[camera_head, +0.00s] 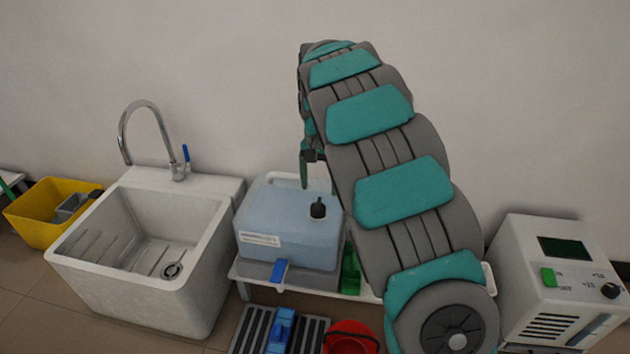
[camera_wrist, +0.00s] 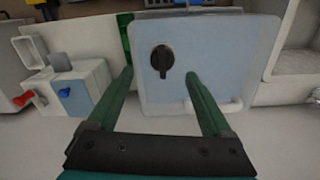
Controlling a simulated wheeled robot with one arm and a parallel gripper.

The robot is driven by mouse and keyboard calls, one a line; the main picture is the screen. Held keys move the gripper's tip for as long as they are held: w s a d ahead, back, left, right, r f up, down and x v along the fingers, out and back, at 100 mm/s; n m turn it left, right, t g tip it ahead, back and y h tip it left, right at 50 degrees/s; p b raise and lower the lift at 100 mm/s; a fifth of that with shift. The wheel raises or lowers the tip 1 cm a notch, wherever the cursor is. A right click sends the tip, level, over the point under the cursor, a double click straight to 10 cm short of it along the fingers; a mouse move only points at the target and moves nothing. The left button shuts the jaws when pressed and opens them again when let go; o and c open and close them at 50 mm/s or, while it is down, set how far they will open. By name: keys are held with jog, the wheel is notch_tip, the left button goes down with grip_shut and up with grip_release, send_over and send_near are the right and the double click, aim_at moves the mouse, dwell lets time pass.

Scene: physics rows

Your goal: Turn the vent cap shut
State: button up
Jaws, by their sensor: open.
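The vent cap (camera_head: 318,209) is a small black knob on top of a pale blue container (camera_head: 275,222) with a white label. In the wrist view the vent cap (camera_wrist: 161,60) shows a raised grip bar, running roughly up and down the picture. My gripper (camera_head: 306,168) is above the back part of the container, partly hidden by my arm. In the wrist view my gripper (camera_wrist: 159,76) is open and empty. Its green fingers point toward the cap, one tip on each side of it in the picture, and do not appear to touch it. The container's white handle (camera_wrist: 215,106) shows near the right finger.
The container stands on a low white bench (camera_head: 240,272). A white sink (camera_head: 150,240) with a tall tap (camera_head: 150,108) stands to the left. A yellow bin (camera_head: 45,215) is farther left. A white machine (camera_head: 560,280) stands to the right. A red bucket (camera_head: 350,338) is in front.

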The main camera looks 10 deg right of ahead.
aim_at(318, 203)
jog(key=shift+w+f, duration=0.1)
jog(key=shift+w, duration=0.35)
jog(key=shift+f, duration=0.15)
notch_tip(318, 203, down, 7)
jog(key=shift+s+f, duration=0.15)
jog(key=shift+f, duration=0.05)
grip_shut()
dwell(0.4)
